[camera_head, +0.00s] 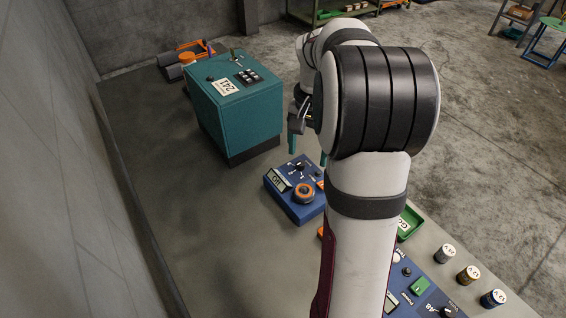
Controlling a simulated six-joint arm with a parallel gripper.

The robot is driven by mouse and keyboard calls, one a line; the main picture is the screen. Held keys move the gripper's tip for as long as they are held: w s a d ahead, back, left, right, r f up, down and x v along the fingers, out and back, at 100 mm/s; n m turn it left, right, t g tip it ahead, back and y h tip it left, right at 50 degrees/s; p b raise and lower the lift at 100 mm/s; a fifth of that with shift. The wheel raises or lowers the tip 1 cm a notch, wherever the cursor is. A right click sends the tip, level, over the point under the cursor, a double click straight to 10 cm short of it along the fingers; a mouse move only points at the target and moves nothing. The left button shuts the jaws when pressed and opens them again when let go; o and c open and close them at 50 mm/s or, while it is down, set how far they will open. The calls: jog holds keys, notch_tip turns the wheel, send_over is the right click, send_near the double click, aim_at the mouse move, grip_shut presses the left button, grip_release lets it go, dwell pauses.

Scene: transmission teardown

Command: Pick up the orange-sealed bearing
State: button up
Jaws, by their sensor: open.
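An orange ring with a dark centre (304,194), which looks like the orange-sealed bearing, is on top of the blue box with a display (292,208) near the middle of the bench. My gripper (306,153) is open, its teal fingers pointing down. In the picture its fingertips are above and behind the ring, apart from it. Nothing shows between the fingers. My arm hides part of the gripper and the bench right of the blue box.
A teal cabinet (237,105) stands left of my gripper. A green tray (410,221), a blue panel (425,291) and small labelled cylinders (468,275) are on the right. The bench's left front (215,250) is clear, beside a wall.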

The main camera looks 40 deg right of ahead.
aim_at(305, 188)
jog(key=f, duration=1.4)
jog(key=shift+w+d+f, duration=0.2)
jog(key=shift+w+d, duration=0.1)
grip_shut()
jog(key=shift+r, duration=0.1)
